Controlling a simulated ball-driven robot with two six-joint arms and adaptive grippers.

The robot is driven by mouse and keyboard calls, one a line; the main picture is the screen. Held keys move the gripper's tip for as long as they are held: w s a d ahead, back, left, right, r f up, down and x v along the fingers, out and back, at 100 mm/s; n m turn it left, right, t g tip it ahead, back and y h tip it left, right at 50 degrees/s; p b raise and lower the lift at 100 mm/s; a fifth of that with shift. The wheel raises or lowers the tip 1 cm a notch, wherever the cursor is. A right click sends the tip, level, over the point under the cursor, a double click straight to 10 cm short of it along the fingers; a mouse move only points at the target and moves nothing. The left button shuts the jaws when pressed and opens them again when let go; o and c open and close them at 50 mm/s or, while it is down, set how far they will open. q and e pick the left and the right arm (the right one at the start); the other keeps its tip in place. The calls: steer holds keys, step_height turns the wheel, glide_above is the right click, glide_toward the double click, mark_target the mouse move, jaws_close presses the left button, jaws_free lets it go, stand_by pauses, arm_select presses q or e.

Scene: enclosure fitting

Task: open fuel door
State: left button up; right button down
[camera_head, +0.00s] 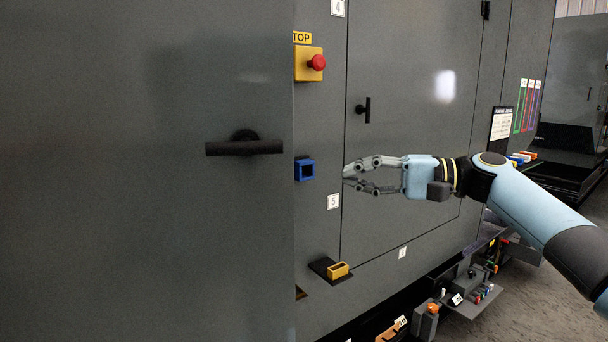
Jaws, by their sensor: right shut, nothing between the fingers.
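A large grey door (120,240) fills the left of the view, with a black T-shaped handle (245,147) lying level. A second grey door (415,75) is in the cabinet front behind it, with a smaller black handle (366,110) standing upright. Neither bears a readable fuel label, so I cannot tell which is the fuel door. My right gripper (347,177) is shut and empty, pointing left in front of the cabinet, below the smaller handle and right of the blue square socket (305,169). My left gripper is not in view.
A yellow box with a red button (317,62) is on the cabinet's upper left. A yellow block (338,270) sits on a small black shelf below. Low shelves with small coloured parts (470,288) stick out at lower right. Open floor shows at far right.

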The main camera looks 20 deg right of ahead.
steer(key=a+r+p, duration=0.3)
steer(key=a+p, duration=0.4)
steer(key=a, duration=0.2)
steer(key=shift+a+r+n+y, duration=0.3)
steer(key=shift+a+n+y, duration=0.05)
steer(key=shift+n+y, duration=0.05)
steer(key=shift+w, duration=0.15)
